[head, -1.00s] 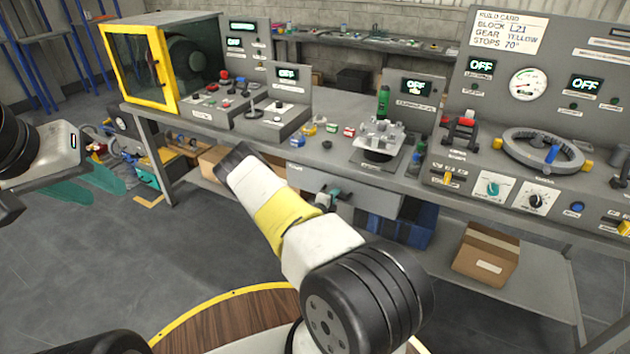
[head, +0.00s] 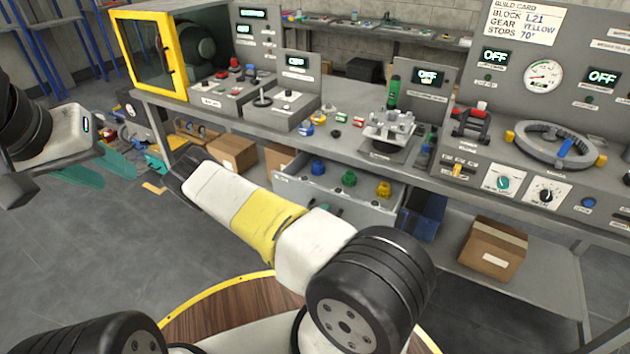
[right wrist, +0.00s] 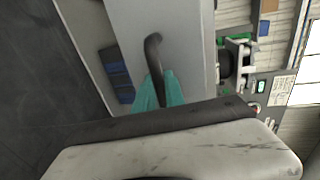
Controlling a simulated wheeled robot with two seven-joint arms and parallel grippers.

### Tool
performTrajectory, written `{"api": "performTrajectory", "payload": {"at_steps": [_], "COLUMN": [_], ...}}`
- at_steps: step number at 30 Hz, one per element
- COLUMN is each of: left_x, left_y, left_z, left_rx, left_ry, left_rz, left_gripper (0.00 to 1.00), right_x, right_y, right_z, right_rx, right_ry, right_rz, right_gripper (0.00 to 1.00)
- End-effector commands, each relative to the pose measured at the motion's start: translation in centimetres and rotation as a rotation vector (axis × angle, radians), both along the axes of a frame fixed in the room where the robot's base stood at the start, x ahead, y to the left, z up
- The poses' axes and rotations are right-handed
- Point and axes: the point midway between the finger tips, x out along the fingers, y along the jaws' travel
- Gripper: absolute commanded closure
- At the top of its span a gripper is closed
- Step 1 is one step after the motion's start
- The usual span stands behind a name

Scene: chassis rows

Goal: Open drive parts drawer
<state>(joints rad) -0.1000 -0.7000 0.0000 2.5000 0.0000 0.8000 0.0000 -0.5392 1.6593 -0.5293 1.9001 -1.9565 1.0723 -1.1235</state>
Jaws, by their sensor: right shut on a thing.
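The grey drive parts drawer (head: 288,187) stands pulled out under the bench's middle, with a blue part (head: 318,167), a green part (head: 349,178) and a yellow part (head: 384,189) inside. In the right wrist view, my right gripper (right wrist: 159,90) has its teal fingers closed on the dark curved handle (right wrist: 153,48) on the drawer front (right wrist: 185,45). In the head view, my right arm hides most of this grip. My left gripper (head: 97,170) is at the far left, away from the bench, its teal fingers apart and empty.
The bench top (head: 225,108) carries control panels, small loose parts and a fixture (head: 391,130). A blue bin (head: 424,215) and a cardboard box (head: 492,248) stand on the lower shelf, right of the drawer.

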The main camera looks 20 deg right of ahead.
Motion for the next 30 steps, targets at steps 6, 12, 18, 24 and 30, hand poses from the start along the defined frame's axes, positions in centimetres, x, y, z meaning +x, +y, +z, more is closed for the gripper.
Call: {"api": "performTrajectory", "payload": {"at_steps": [6,12,18,24,30], "left_x": [0.0,0.0,0.0,0.0,0.0], "left_y": [0.0,0.0,0.0,0.0,0.0], "left_z": [0.0,0.0,0.0,0.0,0.0], "left_rx": [0.0,0.0,0.0,0.0,0.0], "left_ry": [0.0,0.0,0.0,0.0,0.0], "left_rz": [0.0,0.0,0.0,0.0,0.0], "left_gripper": [0.64,0.64,0.64,0.64,0.64], "right_x": [-4.1,-7.1,-9.3,-10.5,-10.8], "right_y": [4.8,8.4,10.9,12.2,12.6], "right_z": [-0.1,-0.1,-0.1,-0.1,-0.1], "right_rx": [0.0,0.002,0.001,0.001,0.001], "right_ry": [0.005,0.004,0.003,0.002,0.002], "right_rz": [0.005,0.004,0.0,-0.001,-0.002], "right_gripper": [1.0,1.0,1.0,1.0,1.0]}}
